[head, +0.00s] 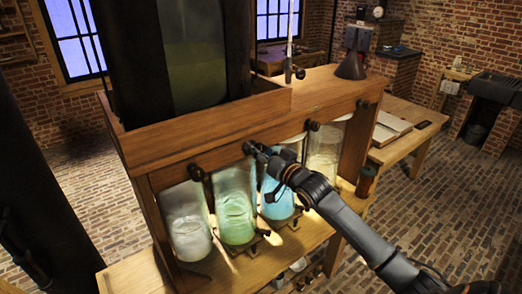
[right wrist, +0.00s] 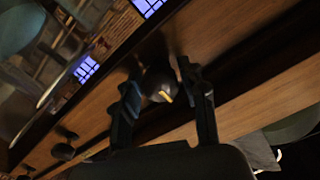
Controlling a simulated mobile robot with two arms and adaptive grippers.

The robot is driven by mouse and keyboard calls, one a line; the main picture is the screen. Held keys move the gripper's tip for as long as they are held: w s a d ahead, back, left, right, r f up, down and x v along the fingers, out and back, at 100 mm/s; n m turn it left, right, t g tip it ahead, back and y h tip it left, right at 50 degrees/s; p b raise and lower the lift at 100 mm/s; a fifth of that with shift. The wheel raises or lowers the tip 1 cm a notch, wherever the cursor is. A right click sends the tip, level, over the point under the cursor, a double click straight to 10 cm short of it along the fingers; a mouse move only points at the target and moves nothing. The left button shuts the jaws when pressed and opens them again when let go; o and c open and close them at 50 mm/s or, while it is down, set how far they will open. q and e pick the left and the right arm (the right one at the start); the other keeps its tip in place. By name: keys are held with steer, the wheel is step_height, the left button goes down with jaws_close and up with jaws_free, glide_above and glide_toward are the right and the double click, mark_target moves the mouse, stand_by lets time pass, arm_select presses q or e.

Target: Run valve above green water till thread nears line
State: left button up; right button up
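A wooden stand (head: 220,128) holds a row of glass jars. The green-water jar (head: 237,215) stands between a whitish jar (head: 188,228) and a blue-water jar (head: 277,200). Dark round valve knobs line the front rail. My right gripper (head: 257,150) is at the valve knob (head: 248,147) near the upper right of the green jar. In the right wrist view the fingers (right wrist: 160,82) are apart, on either side of a dark knob (right wrist: 158,84) with a yellow mark. I cannot tell whether they touch it. I cannot make out a thread or line on the green jar. My left gripper is out of view.
Other valve knobs sit to the left (head: 196,172) and right (head: 312,125). A large dark tank (head: 195,55) rises behind the rail. A side table (head: 408,120) with an open book (head: 390,127) stands at right. The brick floor at right is open.

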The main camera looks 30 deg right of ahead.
steer(key=o, duration=0.3)
steer(key=shift+s, duration=0.15)
steer(key=shift+s, duration=0.35)
steer(key=s, duration=0.4)
steer(key=shift+d+p, duration=0.2)
steer(key=shift+p, duration=0.1)
